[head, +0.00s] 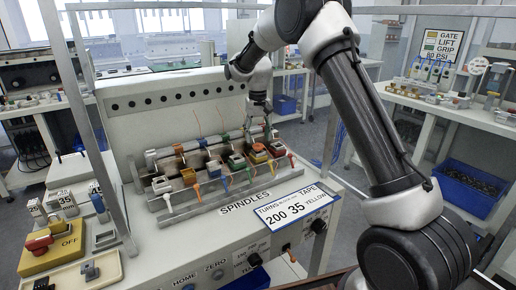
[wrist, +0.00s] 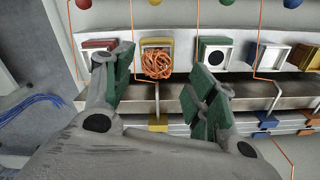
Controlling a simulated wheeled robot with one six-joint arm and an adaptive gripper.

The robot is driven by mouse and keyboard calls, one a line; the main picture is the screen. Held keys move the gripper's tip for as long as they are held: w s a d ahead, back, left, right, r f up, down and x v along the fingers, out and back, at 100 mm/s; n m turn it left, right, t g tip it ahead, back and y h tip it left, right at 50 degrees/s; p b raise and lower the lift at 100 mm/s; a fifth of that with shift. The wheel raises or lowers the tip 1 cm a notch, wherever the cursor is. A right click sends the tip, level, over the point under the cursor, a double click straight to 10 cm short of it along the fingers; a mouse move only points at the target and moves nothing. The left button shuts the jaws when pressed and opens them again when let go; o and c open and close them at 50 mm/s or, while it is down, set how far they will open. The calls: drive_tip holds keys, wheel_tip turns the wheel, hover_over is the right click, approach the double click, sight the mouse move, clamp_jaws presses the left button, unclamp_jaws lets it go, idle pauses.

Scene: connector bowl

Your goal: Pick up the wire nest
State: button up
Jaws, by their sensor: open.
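The wire nest (wrist: 156,63), a tangle of thin orange wire, sits in a square yellow-framed spool (wrist: 145,43) in the wrist view. My gripper (wrist: 160,82) is open, with its green-padded fingers apart. The nest shows between the fingers, toward the top of the picture; the gap in depth is hard to judge. In the head view my gripper (head: 261,106) is above the right end of the spindle row.
A red-framed spool (wrist: 98,45) is left of the nest, and a green-framed one (wrist: 214,52) is right of it. A metal rail (wrist: 255,96) runs along the spools. Thin orange wires hang nearby. A sign (head: 297,207) lies at the machine's front right.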

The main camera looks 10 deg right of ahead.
sight(258, 143)
drive_tip(key=f, duration=0.4)
drive_tip(key=shift+w+d+f, duration=0.15)
drive_tip(key=shift+w+f, duration=0.1)
drive_tip(key=shift+f, duration=0.1)
drive_tip(key=c, duration=0.9)
drive_tip(key=shift+o, duration=0.2)
drive_tip(key=shift+r, duration=0.1)
